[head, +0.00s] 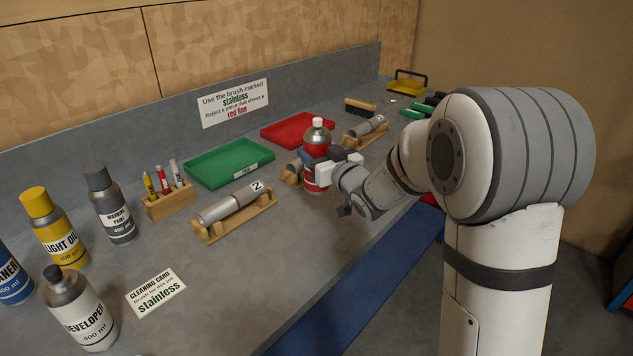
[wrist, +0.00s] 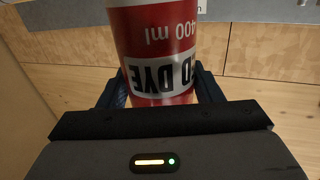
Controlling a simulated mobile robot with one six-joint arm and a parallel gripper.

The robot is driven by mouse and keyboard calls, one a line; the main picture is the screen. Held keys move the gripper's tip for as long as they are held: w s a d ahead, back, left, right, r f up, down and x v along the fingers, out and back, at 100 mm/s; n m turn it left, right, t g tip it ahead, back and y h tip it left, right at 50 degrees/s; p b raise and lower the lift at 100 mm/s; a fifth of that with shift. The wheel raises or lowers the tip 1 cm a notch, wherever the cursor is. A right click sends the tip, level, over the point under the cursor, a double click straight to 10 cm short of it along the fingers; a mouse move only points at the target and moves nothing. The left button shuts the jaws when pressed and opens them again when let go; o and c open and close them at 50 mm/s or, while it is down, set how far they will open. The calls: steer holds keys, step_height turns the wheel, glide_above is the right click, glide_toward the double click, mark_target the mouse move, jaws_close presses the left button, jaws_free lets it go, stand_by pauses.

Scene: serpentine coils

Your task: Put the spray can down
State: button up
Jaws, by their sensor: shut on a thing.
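My gripper (head: 328,166) is shut on a red spray can (head: 316,143) with a white cap and a white band. The can is upright over the middle of the bench, between the stand marked 2 and the far stand. I cannot tell whether its base touches the bench. In the wrist view the can (wrist: 158,40) shows upside down between the dark fingers, with "DYE" and "400 ml" lettering.
The grey bench (head: 255,270) is clear at its front middle. A green tray (head: 222,162), red tray (head: 297,130), wooden stand with a metal tube (head: 235,212) and pen holder (head: 170,201) are nearby. Several cans, including a yellow can (head: 55,235), stand at left.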

step_height(320, 180, down, 6)
steer(key=shift+f, duration=0.1)
stand_by(0.4)
steer(key=shift+f+b, duration=0.15)
steer(key=shift+b, duration=0.15)
steer(key=o, duration=1.3)
steer(key=shift+c, duration=0.2)
